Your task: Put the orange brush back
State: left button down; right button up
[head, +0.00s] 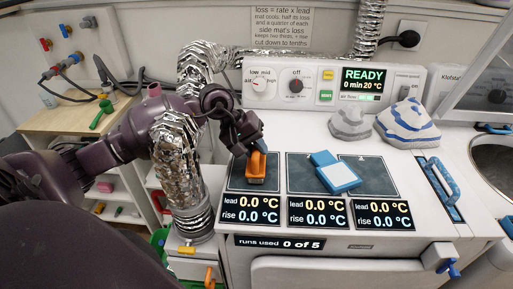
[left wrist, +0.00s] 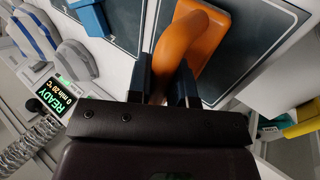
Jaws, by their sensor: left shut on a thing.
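The orange brush (head: 256,168) is at the left dark mat (head: 236,183) on the white machine top. Its curved orange handle (left wrist: 180,40) fills the top middle of the left wrist view. My left gripper (head: 250,148) comes from above and is shut on the handle, with its dark blue fingers on either side in the left wrist view (left wrist: 163,88). I cannot tell whether the brush touches the mat. Its underside is hidden. My right gripper is in neither view.
A blue and white block (head: 337,174) lies across the middle and right mats. Grey and blue-striped stone-like pieces (head: 407,124) stand behind right. A blue handle (head: 441,182) is at the right. A wooden-topped shelf (head: 70,118) with a green tool (head: 101,114) stands left, beside a foil duct (head: 178,165).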

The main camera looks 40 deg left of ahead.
pick_arm(q)
jog(key=shift+f, duration=0.1)
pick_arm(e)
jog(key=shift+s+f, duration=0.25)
pick_arm(q)
jog(key=c, duration=1)
grip_release()
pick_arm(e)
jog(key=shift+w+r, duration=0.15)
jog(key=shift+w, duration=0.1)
pick_arm(q)
jog(key=shift+a+r, duration=0.1)
jog(key=shift+r, duration=0.25)
jog(key=v, duration=1.1)
jog(key=shift+s+a+r, duration=0.1)
jog(key=shift+r, duration=0.2)
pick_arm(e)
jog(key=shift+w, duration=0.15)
